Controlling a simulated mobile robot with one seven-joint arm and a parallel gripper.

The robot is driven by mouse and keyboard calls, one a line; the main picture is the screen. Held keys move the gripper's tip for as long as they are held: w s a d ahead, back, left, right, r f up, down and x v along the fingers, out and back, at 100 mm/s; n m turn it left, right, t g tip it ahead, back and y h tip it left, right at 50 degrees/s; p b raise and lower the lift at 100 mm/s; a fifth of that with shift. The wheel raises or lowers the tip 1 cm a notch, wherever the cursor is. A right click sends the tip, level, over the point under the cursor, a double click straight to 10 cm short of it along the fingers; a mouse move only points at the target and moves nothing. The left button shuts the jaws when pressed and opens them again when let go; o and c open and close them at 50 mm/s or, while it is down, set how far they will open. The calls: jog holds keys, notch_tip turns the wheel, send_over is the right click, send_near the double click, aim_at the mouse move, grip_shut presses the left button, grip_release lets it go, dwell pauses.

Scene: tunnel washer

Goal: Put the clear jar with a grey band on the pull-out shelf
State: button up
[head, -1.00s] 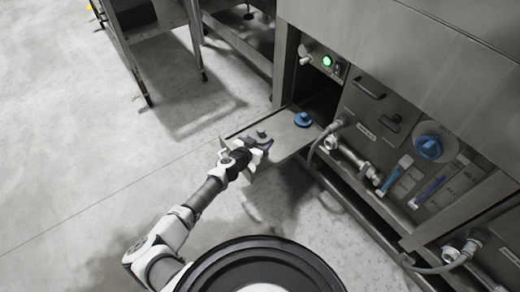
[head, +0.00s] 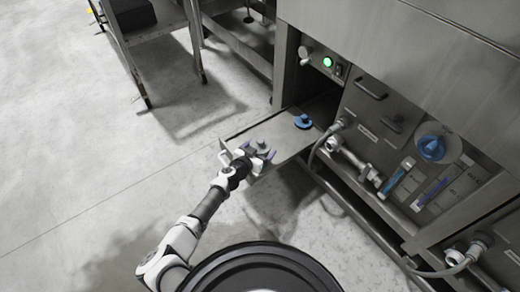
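The pull-out shelf (head: 240,134) is a flat grey metal tray sticking out of the machine, left of the pipes. A small grey-topped item (head: 262,147), perhaps the jar with a grey band, is at the shelf's near outer end. Its clear body cannot be made out. My gripper (head: 258,151) is at this end, with purplish fingertips on either side of the grey item. Whether the fingers touch it, and whether it rests on the shelf, is too small to tell.
A blue-topped item (head: 303,121) stands on the shelf close to the machine opening. A hose and pipe fitting (head: 352,160) run along the shelf's right side. A metal table (head: 165,35) stands at the upper left. The floor to the left is clear.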

jog(key=shift+r, duration=0.2)
jog(key=p+v, duration=0.2)
jog(key=v, duration=1)
jog(key=shift+p, duration=0.3)
jog(key=shift+w, duration=0.1)
notch_tip(320, 180, up, 14)
jog(key=p, duration=1.4)
jog(key=shift+p, duration=0.3)
